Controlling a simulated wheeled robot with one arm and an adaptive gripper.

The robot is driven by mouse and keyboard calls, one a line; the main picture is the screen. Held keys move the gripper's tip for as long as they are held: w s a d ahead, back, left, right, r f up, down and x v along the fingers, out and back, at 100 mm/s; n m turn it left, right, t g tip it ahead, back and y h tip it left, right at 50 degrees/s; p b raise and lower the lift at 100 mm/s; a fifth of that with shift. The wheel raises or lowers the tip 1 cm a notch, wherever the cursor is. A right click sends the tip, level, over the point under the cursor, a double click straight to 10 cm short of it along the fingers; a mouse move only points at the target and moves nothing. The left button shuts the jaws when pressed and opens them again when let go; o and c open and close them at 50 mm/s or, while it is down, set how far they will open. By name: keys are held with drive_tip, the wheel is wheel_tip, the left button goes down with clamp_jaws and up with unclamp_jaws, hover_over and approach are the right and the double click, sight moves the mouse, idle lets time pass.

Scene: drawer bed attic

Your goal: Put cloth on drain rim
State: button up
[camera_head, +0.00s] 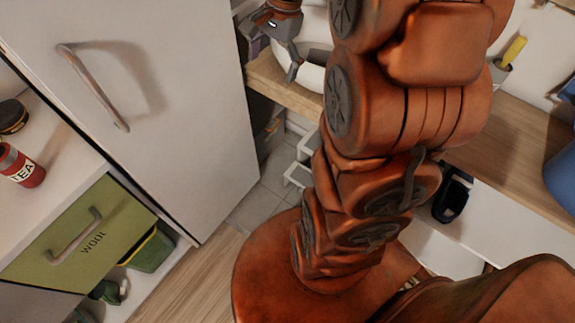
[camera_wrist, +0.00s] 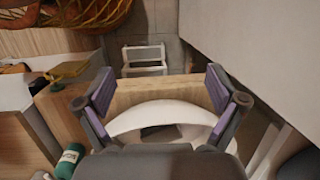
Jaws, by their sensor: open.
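My gripper (camera_head: 277,60) is at the top of the head view, over the edge of the wooden counter (camera_head: 290,93) and beside a white round basin (camera_head: 313,70). In the wrist view my gripper (camera_wrist: 160,86) has its two purple-padded fingers wide apart with nothing held between them. The white curved basin rim (camera_wrist: 165,113) lies below and between the fingers, with the wooden counter edge (camera_wrist: 150,92) beyond it. I cannot make out a cloth in either view. The drain is not clearly seen; a dark patch inside the basin is partly hidden by my gripper.
A tall white cabinet door (camera_head: 150,90) stands at left, with a green drawer (camera_head: 80,235) marked WOOL. A white step frame (camera_wrist: 144,60) stands on the tiled floor.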

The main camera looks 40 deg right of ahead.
drive_tip(key=s+a+f+n+g+h, duration=0.1)
drive_tip(key=s+a+n, duration=0.5)
drive_tip(key=s, duration=0.4)
drive_tip(key=s+a+f+n+g+h, duration=0.1)
drive_tip(key=s+a+n, duration=0.5)
drive_tip(key=s, duration=0.5)
drive_tip(key=n, duration=0.2)
drive_tip(key=shift+s+f+n+h, duration=0.25)
drive_tip(key=shift+f+n+h, duration=0.05)
drive_tip(key=shift+f+h, duration=0.1)
drive_tip(key=shift+r, duration=0.1)
